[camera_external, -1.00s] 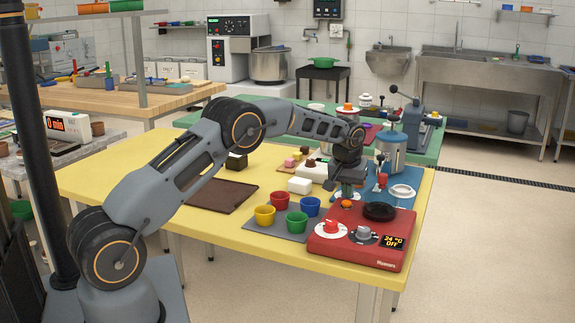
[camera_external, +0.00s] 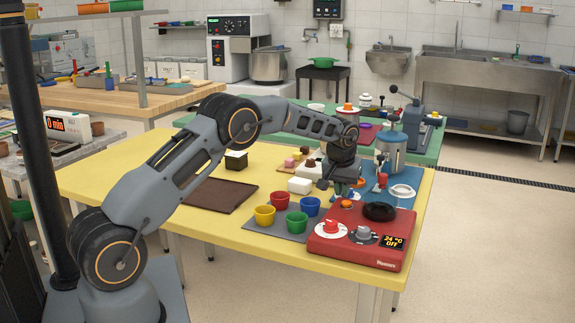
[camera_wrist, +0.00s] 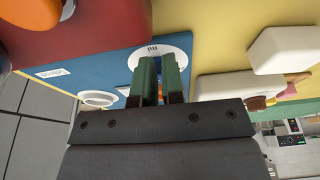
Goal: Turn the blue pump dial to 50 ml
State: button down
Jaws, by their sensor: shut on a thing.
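The blue pump dial (camera_wrist: 158,70) shows as a small patch of blue between my fingers in the wrist view. Its round white face (camera_wrist: 165,47) has "ml" lettering, and my fingers cover much of it, so I cannot read the setting. My gripper (camera_wrist: 160,66) has two green fingers close together, shut on the dial. In the external view my gripper (camera_external: 342,188) points down behind the red device, and the dial is hidden there. The silver pump canister (camera_external: 390,158) stands just to the right of my wrist, on a blue mat (camera_external: 407,201).
The red hotplate device (camera_external: 330,249) with a black plate stands in front of my gripper. Several coloured cups (camera_external: 264,215) are on a grey mat to the left. White blocks (camera_external: 299,186) lie close to the left of the gripper. A brown mat (camera_external: 222,195) is farther left.

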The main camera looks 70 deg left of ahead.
jog(key=shift+s+a+f, duration=0.3)
jog(key=shift+s+f, duration=0.05)
jog(key=shift+f, duration=0.1)
jog(key=shift+s+d+f+b, duration=0.1)
jog(key=shift+s+d+b, duration=0.1)
jog(key=shift+b, duration=0.1)
jog(key=shift+w+r+p, duration=0.15)
jog(key=shift+r+p, duration=1.95)
jog(key=shift+r, duration=1.2)
